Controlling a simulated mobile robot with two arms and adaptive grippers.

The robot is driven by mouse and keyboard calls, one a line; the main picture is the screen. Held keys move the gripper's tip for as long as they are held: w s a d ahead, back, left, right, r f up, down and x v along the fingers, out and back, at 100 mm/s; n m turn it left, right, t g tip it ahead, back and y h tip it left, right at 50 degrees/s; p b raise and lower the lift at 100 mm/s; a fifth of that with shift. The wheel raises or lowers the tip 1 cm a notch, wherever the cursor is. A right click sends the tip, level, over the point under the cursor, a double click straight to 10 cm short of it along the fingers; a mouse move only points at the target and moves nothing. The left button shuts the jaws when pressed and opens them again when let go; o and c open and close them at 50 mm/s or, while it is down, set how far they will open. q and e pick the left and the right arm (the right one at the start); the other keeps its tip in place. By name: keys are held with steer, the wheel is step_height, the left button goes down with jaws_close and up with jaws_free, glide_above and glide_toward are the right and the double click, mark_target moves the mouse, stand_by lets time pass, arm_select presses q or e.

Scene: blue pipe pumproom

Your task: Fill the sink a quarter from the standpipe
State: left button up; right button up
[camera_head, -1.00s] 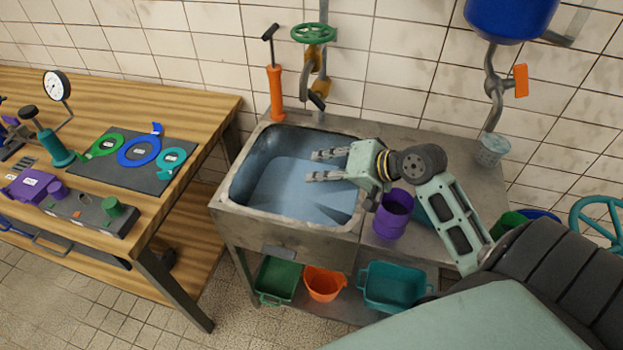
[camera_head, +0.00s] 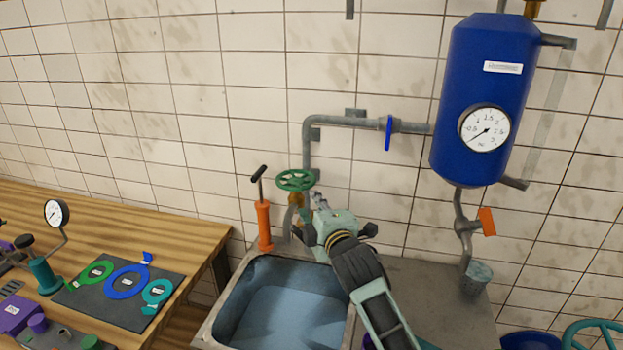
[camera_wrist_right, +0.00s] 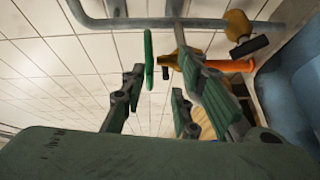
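The steel sink (camera_head: 218,318) is at the lower middle of the head view, with a pale blue surface inside; I cannot tell its depth. The standpipe, a grey pipe (camera_head: 306,150) on the wall, carries a green handwheel (camera_head: 296,180) above a brass valve (camera_head: 295,199). My right gripper (camera_head: 312,215) is close to the handwheel, just below and right of it, partly covering the valve and spout. In the right wrist view the handwheel (camera_wrist_right: 149,58) shows edge-on ahead, between the open fingers (camera_wrist_right: 163,85); contact is not clear. My left gripper is not in view.
An orange hand pump (camera_head: 264,225) stands at the sink's back left corner. A blue tank (camera_head: 483,110) with a gauge hangs at the right, above a grey cup (camera_head: 476,279). A wooden bench (camera_head: 170,232) with several tools stands at the left.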

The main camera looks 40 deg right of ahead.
mark_target(308, 188)
steer(key=shift+n, duration=0.7)
steer(key=p+x, duration=0.1)
steer(key=x, duration=0.1)
steer(key=r+x, duration=0.1)
steer(key=x, duration=0.2)
steer(key=p+x, duration=0.1)
steer(key=x, duration=0.2)
steer(key=shift+r+p, duration=0.3)
steer(key=shift+r, duration=0.1)
steer(key=shift+c, duration=0.5)
jaws_close()
